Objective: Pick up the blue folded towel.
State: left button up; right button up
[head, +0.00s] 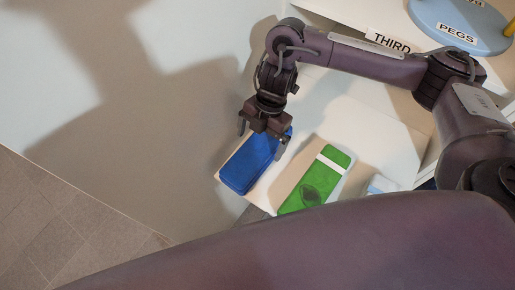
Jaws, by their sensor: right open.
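The blue folded towel (246,167) lies on a white surface (284,183) near its left edge. It is long, with rounded corners. My right gripper (262,146) is over the towel's far end, pointing down. Its jaws are open, with one finger on each side of the towel's width. The gripper's body hides the towel's far end. I cannot tell whether the fingers touch the towel. My left gripper is not in view.
A green item with a white band (318,182) lies right of the towel, a small gap apart. A pale blue item (381,185) is partly hidden farther right. A label reading THIRD (388,42) and a round blue PEGS board (462,22) are at upper right. Tiled floor shows at left.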

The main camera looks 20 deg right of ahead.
aim_at(257, 147)
jog(key=shift+s+f, duration=0.1)
jog(key=shift+f, duration=0.25)
jog(key=x, duration=0.4)
jog(key=shift+a+f, duration=0.15)
jog(key=shift+f, duration=0.15)
jog(key=shift+c, duration=1.3)
jog(key=c, duration=0.7)
jog(key=shift+c, duration=0.9)
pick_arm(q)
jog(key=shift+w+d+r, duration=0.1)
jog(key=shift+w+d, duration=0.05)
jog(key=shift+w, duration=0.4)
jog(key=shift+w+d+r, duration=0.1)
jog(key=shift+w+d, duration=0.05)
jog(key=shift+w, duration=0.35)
